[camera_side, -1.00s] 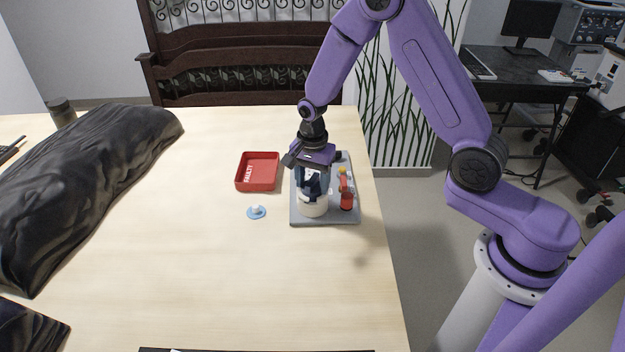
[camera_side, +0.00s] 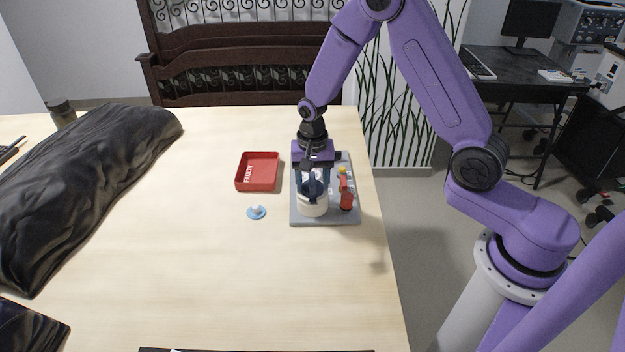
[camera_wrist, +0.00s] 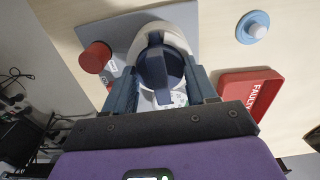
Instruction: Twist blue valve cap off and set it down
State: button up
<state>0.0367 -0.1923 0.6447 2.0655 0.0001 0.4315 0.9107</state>
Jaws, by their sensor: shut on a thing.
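The dark blue valve cap (camera_wrist: 160,70) sits on top of a white round housing (camera_side: 313,208) on the grey base plate (camera_side: 297,218). My gripper (camera_side: 312,188) points down at the housing, with a finger on each side of the cap. In the wrist view my gripper (camera_wrist: 163,82) has its two blue fingers at the left and right of the cap, shut on it. The cap has a raised bar across its middle. Whether the cap has lifted from the housing cannot be told.
A red tray (camera_side: 257,187) marked FAULTY stands left of the plate. A light blue disc with a white knob (camera_side: 256,212) lies on the table in front of it. A red cylinder (camera_side: 346,201) stands on the plate, right of the housing.

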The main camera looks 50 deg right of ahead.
aim_at(312, 179)
jog(key=shift+r, duration=2.25)
jog(key=s+a+r, duration=0.4)
jog(key=s+a, duration=0.6)
jog(key=a, duration=0.1)
jog(key=w+a+f, duration=0.2)
jog(key=w+f, duration=0.1)
jog(key=w+a+f, duration=0.2)
jog(key=w+f, duration=0.1)
jog(key=w, duration=0.1)
jog(key=w+a+f, duration=0.2)
jog(key=w+f, duration=0.1)
jog(key=w, duration=0.1)
jog(key=shift+f, duration=0.15)
jog(key=shift+w+f, duration=0.25)
jog(key=shift+f, duration=0.1)
jog(key=shift+w+a+f, duration=0.1)
jog(key=shift+w+f, duration=0.05)
jog(key=shift+f, duration=1.55)
jog(key=shift+f, duration=0.25)
